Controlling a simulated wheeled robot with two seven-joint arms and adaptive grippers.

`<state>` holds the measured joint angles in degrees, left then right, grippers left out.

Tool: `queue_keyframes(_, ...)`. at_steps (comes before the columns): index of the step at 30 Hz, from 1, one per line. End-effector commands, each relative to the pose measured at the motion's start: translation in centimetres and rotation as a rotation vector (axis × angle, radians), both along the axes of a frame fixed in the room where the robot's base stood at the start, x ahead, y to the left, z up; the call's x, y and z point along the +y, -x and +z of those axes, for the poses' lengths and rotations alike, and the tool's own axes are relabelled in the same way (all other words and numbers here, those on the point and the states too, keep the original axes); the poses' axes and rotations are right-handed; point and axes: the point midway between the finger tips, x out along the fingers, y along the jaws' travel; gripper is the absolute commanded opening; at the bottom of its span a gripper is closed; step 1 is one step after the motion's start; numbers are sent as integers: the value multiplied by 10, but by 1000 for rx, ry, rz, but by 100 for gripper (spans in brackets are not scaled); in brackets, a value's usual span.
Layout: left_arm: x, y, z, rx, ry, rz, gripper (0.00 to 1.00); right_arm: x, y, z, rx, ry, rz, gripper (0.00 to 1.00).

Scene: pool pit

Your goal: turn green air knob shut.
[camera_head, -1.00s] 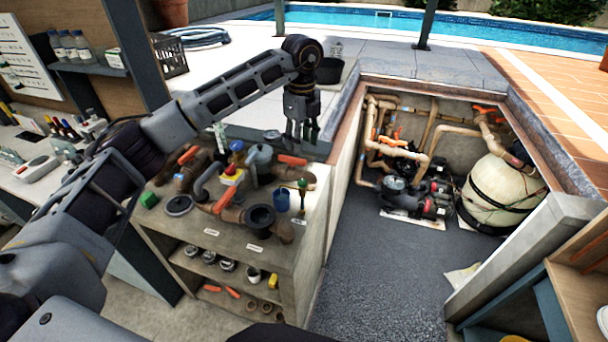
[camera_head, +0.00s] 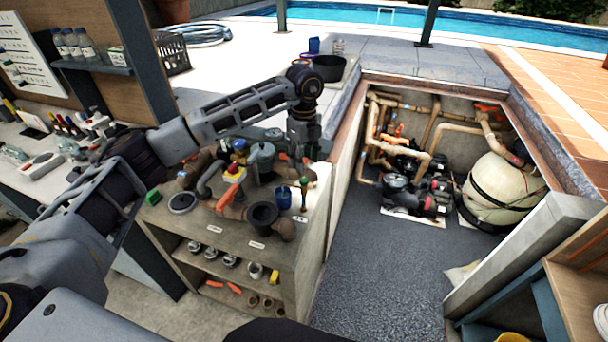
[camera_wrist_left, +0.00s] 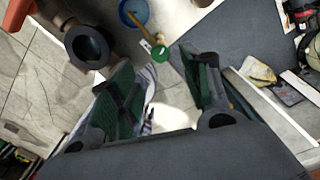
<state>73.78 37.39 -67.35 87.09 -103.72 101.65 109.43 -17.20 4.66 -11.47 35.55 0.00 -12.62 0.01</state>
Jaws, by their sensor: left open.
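The green air knob (camera_head: 304,181) sits on top of a small upright fitting near the right edge of the bench top. My left gripper (camera_head: 302,162) points down just above it, and in the head view the fingertips partly overlap the orange handle behind. In the left wrist view, the knob (camera_wrist_left: 157,55) shows as a round green disc between the two open fingers (camera_wrist_left: 157,68), nearer the right fingertip. The fingers look empty, and I cannot tell whether they touch the knob. My right gripper is not in view.
A blue cup (camera_head: 282,198) stands close left of the knob, and a dark round pipe opening (camera_head: 263,216) lies in front of it. A grey canister (camera_head: 262,160) and pipes with orange handles crowd the bench. The pump pit (camera_head: 375,270) lies right of the bench wall.

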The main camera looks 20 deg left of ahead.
Motion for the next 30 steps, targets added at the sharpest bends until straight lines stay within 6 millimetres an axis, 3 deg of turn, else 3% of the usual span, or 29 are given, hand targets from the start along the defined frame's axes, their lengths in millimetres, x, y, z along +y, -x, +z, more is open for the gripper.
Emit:
queue_keyframes(15, 0, 0, -62, 1, 0, 1, 48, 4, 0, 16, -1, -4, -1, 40)
queue_keyframes(30, 0, 0, -75, 0, 0, 0, 48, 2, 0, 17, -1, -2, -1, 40)
